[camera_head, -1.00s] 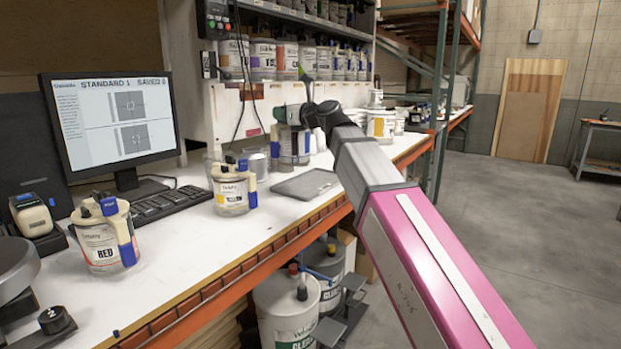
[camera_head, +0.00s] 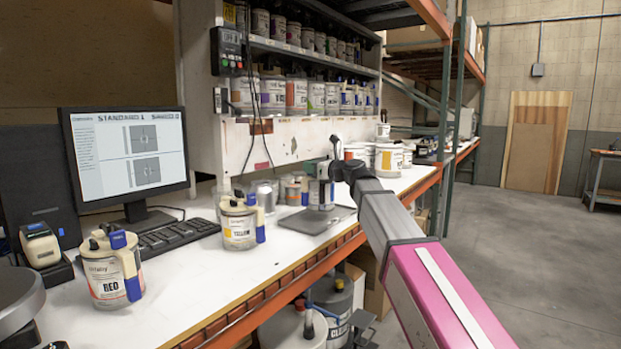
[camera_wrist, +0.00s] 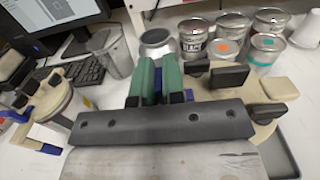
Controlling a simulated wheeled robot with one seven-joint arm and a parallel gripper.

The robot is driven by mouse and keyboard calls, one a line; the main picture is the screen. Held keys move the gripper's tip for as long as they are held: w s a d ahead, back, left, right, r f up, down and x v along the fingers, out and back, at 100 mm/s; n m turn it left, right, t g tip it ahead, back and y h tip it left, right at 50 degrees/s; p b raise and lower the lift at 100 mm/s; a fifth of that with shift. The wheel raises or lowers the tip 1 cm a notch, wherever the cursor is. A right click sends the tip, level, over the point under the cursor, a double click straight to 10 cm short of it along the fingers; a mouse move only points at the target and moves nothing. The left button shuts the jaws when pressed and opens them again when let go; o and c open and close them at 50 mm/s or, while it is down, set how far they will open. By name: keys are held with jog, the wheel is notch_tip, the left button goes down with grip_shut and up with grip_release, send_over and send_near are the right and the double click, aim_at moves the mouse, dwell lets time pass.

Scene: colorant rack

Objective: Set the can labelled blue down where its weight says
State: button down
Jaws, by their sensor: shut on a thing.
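My gripper (camera_head: 325,172) is shut on the blue handle of a white-bodied can (camera_head: 319,194). In the wrist view my green gripper fingers (camera_wrist: 158,82) close on the blue handle, and the can's beige lid (camera_wrist: 208,85) with black knobs shows beside them. The can is upright over the flat grey plate (camera_head: 296,222) on the bench. I cannot tell whether its base touches the plate. Its label is too small to read. The plate's edge also shows at the lower right of the wrist view (camera_wrist: 284,160).
The yellow can (camera_head: 239,228) and red can (camera_head: 110,275) stand on the white bench (camera_head: 190,290) to the left. A keyboard (camera_head: 175,238) and monitor (camera_head: 125,155) are behind them. Several small tins (camera_wrist: 193,37) stand close behind the held can. White cans (camera_head: 388,160) stand farther right.

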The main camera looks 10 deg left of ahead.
aim_at(310, 176)
jog(key=shift+f, duration=1.65)
jog(key=c, duration=1.2)
grip_release()
jog(key=shift+f, duration=0.1)
